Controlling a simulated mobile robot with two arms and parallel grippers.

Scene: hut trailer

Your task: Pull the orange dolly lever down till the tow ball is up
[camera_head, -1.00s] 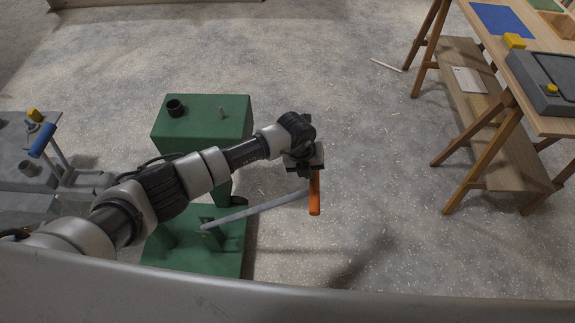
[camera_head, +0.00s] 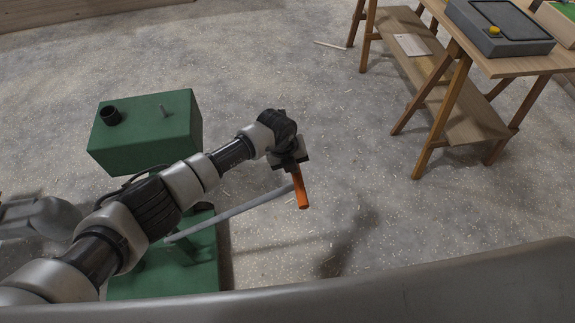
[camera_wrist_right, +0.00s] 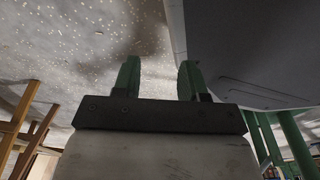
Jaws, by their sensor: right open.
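The green dolly (camera_head: 145,132) stands left of centre in the head view, with a black round socket and a thin pin on its top. Its grey lever bar (camera_head: 235,209) slants up to the right from the low green base (camera_head: 195,272) and ends in an orange handle (camera_head: 301,192). My left gripper (camera_head: 293,165) is at the upper end of the orange handle; its fingertips are too hidden to tell whether they are closed on it. I cannot make out a tow ball. My right gripper (camera_wrist_right: 157,80) is open and empty in the right wrist view.
A wooden trestle table (camera_head: 500,64) with a lower shelf (camera_head: 435,75) stands at the upper right. A grey tray with a yellow knob (camera_head: 494,30) is on it. The speckled floor right of the handle is clear. A thin stick (camera_head: 330,45) lies at the back.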

